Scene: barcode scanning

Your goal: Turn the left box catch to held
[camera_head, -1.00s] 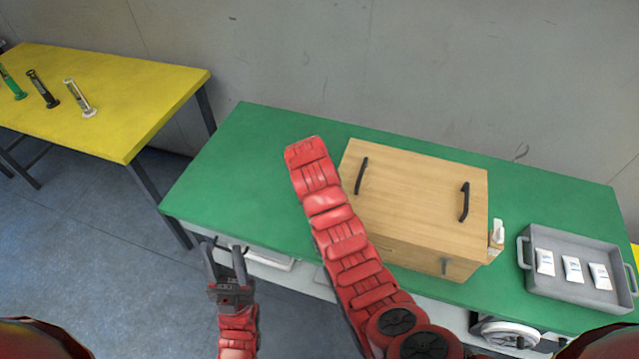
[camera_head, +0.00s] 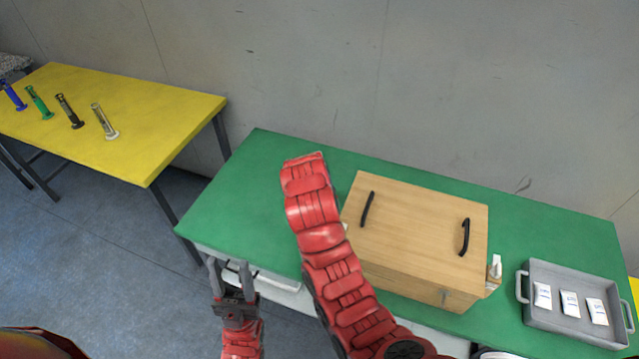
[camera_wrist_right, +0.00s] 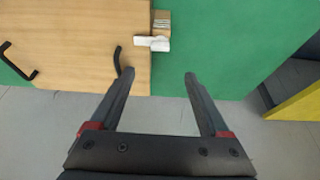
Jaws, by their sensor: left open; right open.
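The wooden box (camera_head: 415,215) with two black handles stands on the green table; it also shows in the right wrist view (camera_wrist_right: 75,50). My left gripper (camera_head: 232,276) is open and empty, left of the box and in front of the table's near edge. My right gripper (camera_wrist_right: 156,80) is open and empty, its left finger near the box's right handle in the picture; the head view does not show it.
A grey tray (camera_head: 522,287) with white packets stands farther right. A yellow table (camera_head: 150,125) with several tubes is at the left. The green table's left part (camera_head: 245,200) is clear.

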